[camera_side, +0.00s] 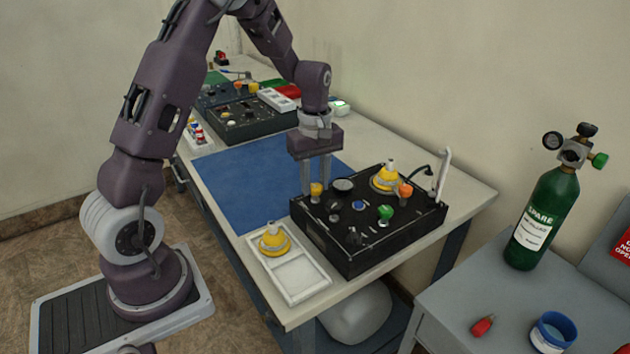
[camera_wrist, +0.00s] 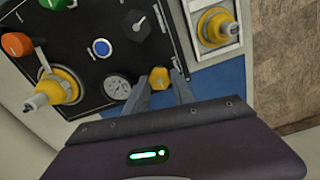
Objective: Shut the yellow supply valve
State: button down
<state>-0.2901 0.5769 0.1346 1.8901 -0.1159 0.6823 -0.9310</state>
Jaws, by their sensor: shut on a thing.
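The yellow supply valve (camera_side: 316,189) is a small yellow knob at the left back corner of the black trainer panel (camera_side: 350,250). My gripper (camera_side: 315,184) reaches straight down over it, with one finger on each side. In the wrist view the yellow valve (camera_wrist: 159,77) sits between the two fingertips (camera_wrist: 160,86), and the gripper is shut on it. The fingers hide part of the knob's sides in the side view. The pressure gauge (camera_wrist: 117,88) is just beside the left finger in the wrist view.
Close by on the panel are a green knob (camera_side: 385,213), an orange knob (camera_side: 405,190), a blue button (camera_side: 358,205) and a yellow mask-like piece (camera_side: 387,178). A white tray (camera_side: 306,278) holds a similar yellow piece. The blue mat (camera_side: 245,180) is clear.

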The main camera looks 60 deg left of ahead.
jog(key=m, duration=0.4)
jog(key=shift+m, duration=0.3)
jog(key=m, duration=0.5)
jog(key=shift+w+m, duration=0.1)
jog(key=shift+m, duration=0.2)
jog(key=m, duration=0.4)
jog(key=shift+m, duration=2.5)
jog(key=c, duration=1.1)
grip_release()
jog(key=shift+o, duration=0.2)
